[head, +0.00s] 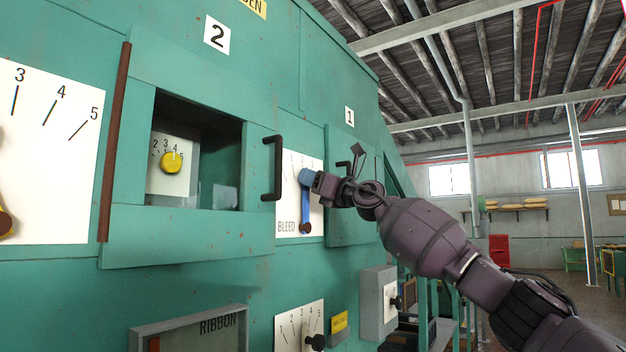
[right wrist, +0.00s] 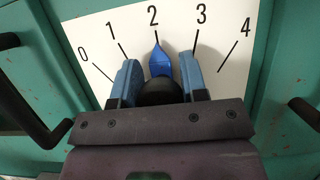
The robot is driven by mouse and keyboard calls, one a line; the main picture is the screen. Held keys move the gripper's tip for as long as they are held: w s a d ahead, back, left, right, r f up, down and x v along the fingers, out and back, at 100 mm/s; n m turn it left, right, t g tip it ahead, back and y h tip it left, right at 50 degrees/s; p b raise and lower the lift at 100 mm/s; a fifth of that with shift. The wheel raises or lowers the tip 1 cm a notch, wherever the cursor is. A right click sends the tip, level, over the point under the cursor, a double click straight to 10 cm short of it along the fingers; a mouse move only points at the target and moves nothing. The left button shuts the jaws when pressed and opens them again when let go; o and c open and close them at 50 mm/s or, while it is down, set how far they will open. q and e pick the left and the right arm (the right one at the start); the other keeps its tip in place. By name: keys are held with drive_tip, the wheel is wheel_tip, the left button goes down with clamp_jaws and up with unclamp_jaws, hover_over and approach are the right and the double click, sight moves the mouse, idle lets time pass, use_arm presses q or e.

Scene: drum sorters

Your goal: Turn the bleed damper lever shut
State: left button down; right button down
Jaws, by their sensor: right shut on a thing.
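The bleed damper lever is blue and stands upright on a white plate (head: 287,213) marked BLEED in the head view; the lever (head: 305,208) has a dark brown hub at its lower end. In the right wrist view the blue tip of the lever (right wrist: 160,62) points at about 2 on a scale (right wrist: 227,72) from 0 to 4. My right gripper (head: 307,178) is shut on the lever; its two blue fingers sit either side of a dark round knob (right wrist: 159,92). The gripper hides part of the scale in the head view. My left gripper is not in view.
A black handle (head: 272,168) on a green sliding door stands just left of the plate. A panel marked 1 (head: 349,117) lies right of it. A grey box with a dial (head: 379,300) and another dial plate (head: 290,318) sit below. A yellow dial (head: 171,162) shows through the opening.

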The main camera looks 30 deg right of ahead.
sight(285, 179)
drive_tip(key=a+n+y, duration=0.1)
drive_tip(key=n, duration=0.1)
drive_tip(key=s+a+n+g+b, duration=0.1)
drive_tip(key=a+n+y, duration=0.1)
drive_tip(key=n, duration=0.1)
drive_tip(key=shift+s+a+f+n+g+y+b, duration=0.2)
drive_tip(key=shift+a+f+n+g+y+b, duration=0.1)
drive_tip(key=shift+f+b, duration=0.1)
drive_tip(key=shift+s+a+f+n+g+y+b, duration=0.25)
drive_tip(key=shift+a+n+g+y, duration=0.25)
drive_tip(key=shift+n, duration=0.35)
drive_tip(key=shift+s+a+f+n+g+y+b, duration=0.1)
drive_tip(key=shift+s+a+f+n+g+y, duration=0.15)
drive_tip(key=shift+a+n, duration=0.45)
drive_tip(key=shift+w+d+n, duration=0.1)
drive_tip(key=shift+d+n, duration=0.05)
drive_tip(key=shift+n, duration=0.1)
drive_tip(key=c, duration=0.7)
unclamp_jaws()
drive_tip(key=shift+d, duration=0.1)
